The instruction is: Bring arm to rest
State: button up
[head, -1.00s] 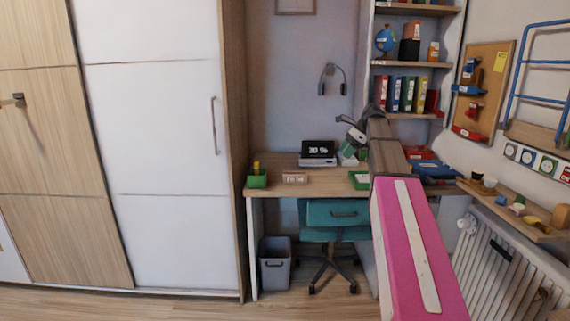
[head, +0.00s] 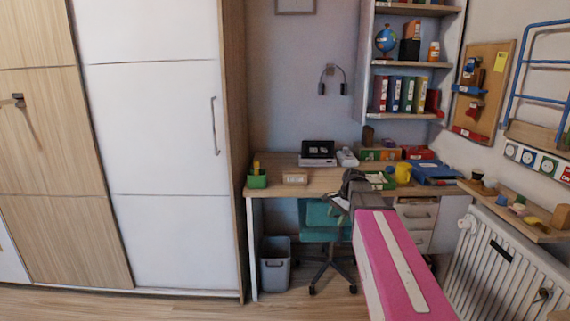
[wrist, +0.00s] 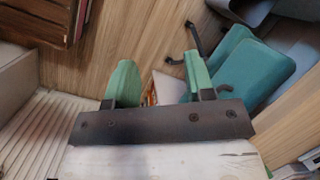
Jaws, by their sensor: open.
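My gripper (wrist: 158,82) shows in the wrist view as two green fingers, set well apart with nothing held between them. Past the fingers are the wooden floor and a small pale item with an orange-brown edge that I cannot identify. The dark wrist end is in front of the desk edge, and the fingers are hard to make out there.
A teal chair (head: 322,222) stands under the desk, close to my gripper; it also shows in the wrist view (wrist: 250,70). A grey bin (head: 275,265) is to its left. A white radiator (head: 495,255) and a small wooden shelf (head: 530,222) are at the right. Floor is clear at front left.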

jog(key=s+a+f+n+h, duration=0.1)
jog(key=s+f+n+h, duration=0.2)
jog(key=s+f+n, duration=0.7)
jog(key=s+f, duration=0.6)
jog(key=s, duration=0.1)
jog(key=shift+s+a+h, duration=0.25)
jog(key=shift+h, duration=0.05)
